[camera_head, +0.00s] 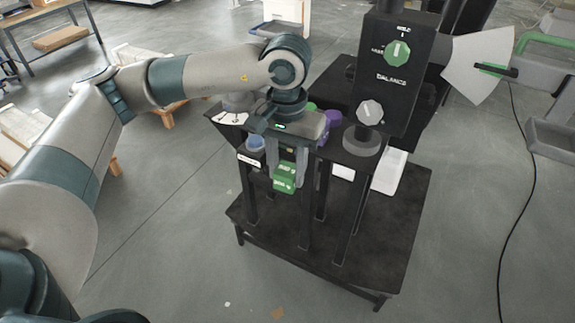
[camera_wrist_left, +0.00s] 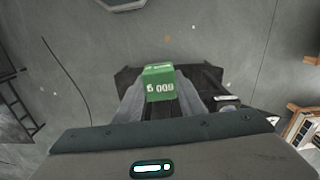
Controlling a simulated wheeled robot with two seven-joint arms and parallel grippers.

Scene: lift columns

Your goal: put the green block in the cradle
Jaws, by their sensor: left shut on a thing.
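The green block (camera_head: 285,177) with pale lettering is between the fingers of my left gripper (camera_head: 286,165), in front of the black columns. In the left wrist view the green block (camera_wrist_left: 158,83) shows between the two grey fingers, which are shut on it. It appears held in the air, clear of the base plate. A grey open-topped holder (camera_head: 552,138) with green bars above it is at the right edge, partly cut off; I cannot tell if it is the cradle.
A black stand has a low base plate (camera_head: 405,230) and several columns. A blue piece (camera_head: 255,143) and a purple piece (camera_head: 330,119) sit on columns near my gripper. A black balance housing (camera_head: 392,75) with knobs rises behind. A white box (camera_head: 389,172) stands at the right.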

